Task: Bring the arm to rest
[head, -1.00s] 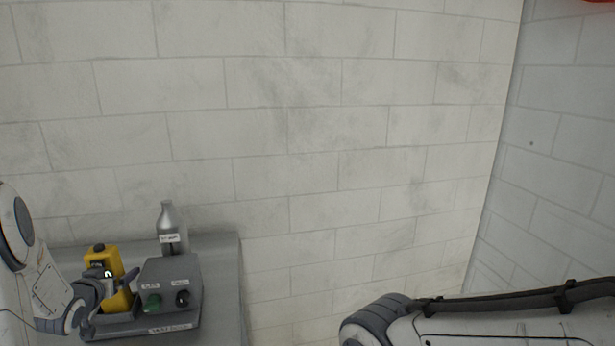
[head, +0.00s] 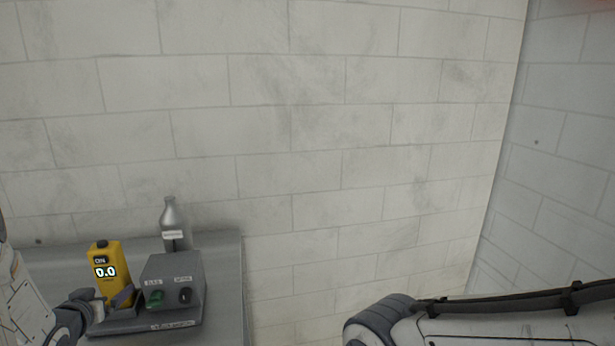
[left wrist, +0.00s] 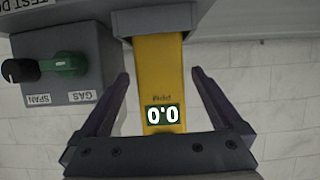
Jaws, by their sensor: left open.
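My left gripper (left wrist: 158,95) is open, its two fingers apart on either side of the yellow meter (left wrist: 158,70) in the left wrist view, with gaps between. In the head view the left gripper (head: 112,300) is low at the left, in front of the yellow meter (head: 112,258). The meter stands upright in the grey dock and its screen reads 0.0. My right arm shows at the lower right of the head view; its gripper is out of the picture.
A grey box (head: 172,275) with a green knob (head: 155,297) and a black knob (head: 185,295) stands right of the meter. A grey bottle (head: 172,225) stands behind it. All are on a grey table (head: 225,270) against a block wall.

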